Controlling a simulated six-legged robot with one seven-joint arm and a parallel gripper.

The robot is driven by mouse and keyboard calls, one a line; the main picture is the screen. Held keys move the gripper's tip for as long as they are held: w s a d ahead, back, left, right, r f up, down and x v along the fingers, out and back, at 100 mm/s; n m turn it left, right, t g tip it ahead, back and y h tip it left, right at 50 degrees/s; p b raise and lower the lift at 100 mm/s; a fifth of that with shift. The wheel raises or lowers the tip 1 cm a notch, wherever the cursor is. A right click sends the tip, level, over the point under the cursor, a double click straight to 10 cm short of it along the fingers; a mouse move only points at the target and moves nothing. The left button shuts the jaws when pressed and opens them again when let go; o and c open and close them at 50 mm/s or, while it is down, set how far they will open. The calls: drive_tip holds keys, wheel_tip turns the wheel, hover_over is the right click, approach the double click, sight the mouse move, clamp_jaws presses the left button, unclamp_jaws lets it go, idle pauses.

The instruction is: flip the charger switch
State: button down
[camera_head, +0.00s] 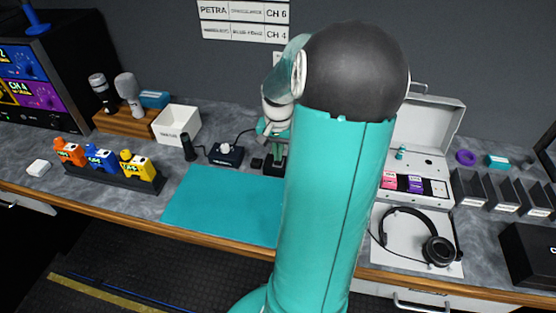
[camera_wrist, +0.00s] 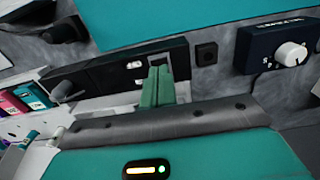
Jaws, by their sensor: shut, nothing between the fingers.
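A long black unit (camera_wrist: 105,77) lies under my gripper in the wrist view, probably the charger. A small white piece (camera_wrist: 135,65) on its face may be the switch; I cannot tell its position. My gripper (camera_wrist: 158,75) has its green fingers together and empty. The fingertips are over the unit's right end, beside the white piece and in front of a dark square recess; I cannot tell if they touch. In the head view my gripper (camera_head: 270,130) is at the back of the counter, and my arm hides most of the unit.
A small black box (camera_wrist: 205,53) and a dark box with a white knob (camera_wrist: 291,53) stand to the right. An open pale case (camera_head: 425,125) holds pink and purple packs. Headphones (camera_head: 437,250) lie in front of it. The teal mat (camera_head: 220,205) is clear.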

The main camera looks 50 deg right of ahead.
drive_tip(key=shift+r, duration=3.05)
drive_tip(key=w+a+r+n+t+h, duration=0.1)
drive_tip(key=w+a+r+n, duration=0.2)
drive_tip(key=a, duration=0.7)
drive_tip(key=w+a+r+n+t+h, duration=0.1)
drive_tip(key=a+r+n, duration=0.25)
drive_tip(key=a, duration=0.55)
drive_tip(key=s+a+r+n+t+y, duration=0.1)
drive_tip(key=s+a+n, duration=0.2)
drive_tip(key=a, duration=0.5)
drive_tip(key=s+a+r+n+t+y, duration=0.1)
drive_tip(key=s+a+r+n+t, duration=0.1)
drive_tip(key=a, duration=0.7)
drive_tip(key=shift+s+r+n+t, duration=0.15)
drive_tip(key=shift+s+n+t, duration=0.15)
drive_tip(key=shift+s+n, duration=0.65)
